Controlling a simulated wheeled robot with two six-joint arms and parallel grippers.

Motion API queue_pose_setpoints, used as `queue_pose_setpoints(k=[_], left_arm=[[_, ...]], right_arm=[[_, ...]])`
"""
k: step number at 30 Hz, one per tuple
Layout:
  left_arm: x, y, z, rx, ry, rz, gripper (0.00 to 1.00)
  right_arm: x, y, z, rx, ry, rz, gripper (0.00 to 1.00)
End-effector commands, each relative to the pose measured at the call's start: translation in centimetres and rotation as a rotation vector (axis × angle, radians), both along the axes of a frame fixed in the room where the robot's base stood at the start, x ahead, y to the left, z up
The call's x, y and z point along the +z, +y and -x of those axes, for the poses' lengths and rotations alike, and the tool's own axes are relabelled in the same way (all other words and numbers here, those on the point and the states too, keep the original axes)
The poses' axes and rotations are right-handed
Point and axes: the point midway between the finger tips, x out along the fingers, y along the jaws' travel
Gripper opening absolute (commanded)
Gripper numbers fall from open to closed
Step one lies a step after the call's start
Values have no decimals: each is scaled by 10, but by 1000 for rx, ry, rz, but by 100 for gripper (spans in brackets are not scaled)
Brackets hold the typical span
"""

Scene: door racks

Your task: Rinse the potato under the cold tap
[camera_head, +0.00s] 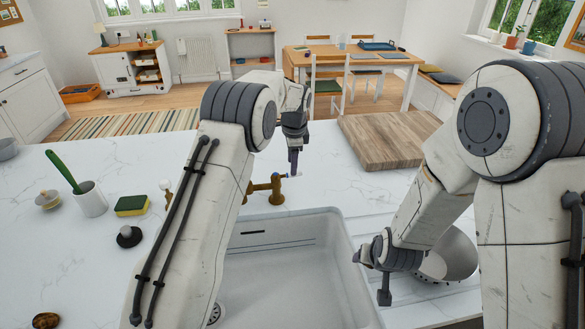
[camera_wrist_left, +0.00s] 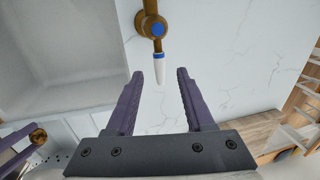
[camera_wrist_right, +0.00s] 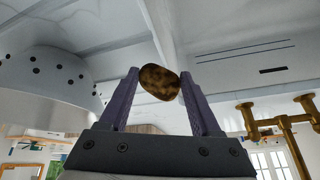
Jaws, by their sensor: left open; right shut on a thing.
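The brown potato (camera_wrist_right: 160,82) is held between the fingertips of my right gripper (camera_wrist_right: 160,85). In the head view my right gripper (camera_head: 371,276) is at the sink's right rim, and the potato is hidden there. The brass tap (camera_head: 265,188) stands behind the white sink (camera_head: 343,240). My left gripper (camera_head: 293,162) points down at the tap's right side. In the left wrist view its fingers (camera_wrist_left: 160,76) are open, with the white-tipped cold lever (camera_wrist_left: 159,68), marked by a blue dot, lying between them. I see no water running.
A steel colander (camera_head: 455,255) stands right of the sink, close to my right gripper. A wooden board (camera_head: 385,138) lies behind it. A sponge (camera_head: 132,205), a dark plug (camera_head: 128,237) and a white cup (camera_head: 91,200) with a green-handled brush are left of the sink.

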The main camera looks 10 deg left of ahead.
Motion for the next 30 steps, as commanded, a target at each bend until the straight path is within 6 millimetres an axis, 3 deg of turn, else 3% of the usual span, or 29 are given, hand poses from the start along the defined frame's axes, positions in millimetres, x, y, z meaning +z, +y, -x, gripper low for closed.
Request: queue_pose_setpoints(k=[6, 18, 19, 23, 30], left_arm=[[-29, 1, -5, -1, 1, 0, 53], [-38, 2, -7, 0, -1, 1, 53], [-38, 2, -7, 0, -1, 1, 49], [-38, 2, -7, 0, -1, 1, 0], [-38, 2, -7, 0, -1, 1, 0]], right_arm=[[8, -1, 0, -2, -1, 0, 11], [9, -1, 0, -2, -1, 0, 11], [9, -1, 0, -2, -1, 0, 11], [9, -1, 0, -2, -1, 0, 11], [9, -1, 0, -2, -1, 0, 11]])
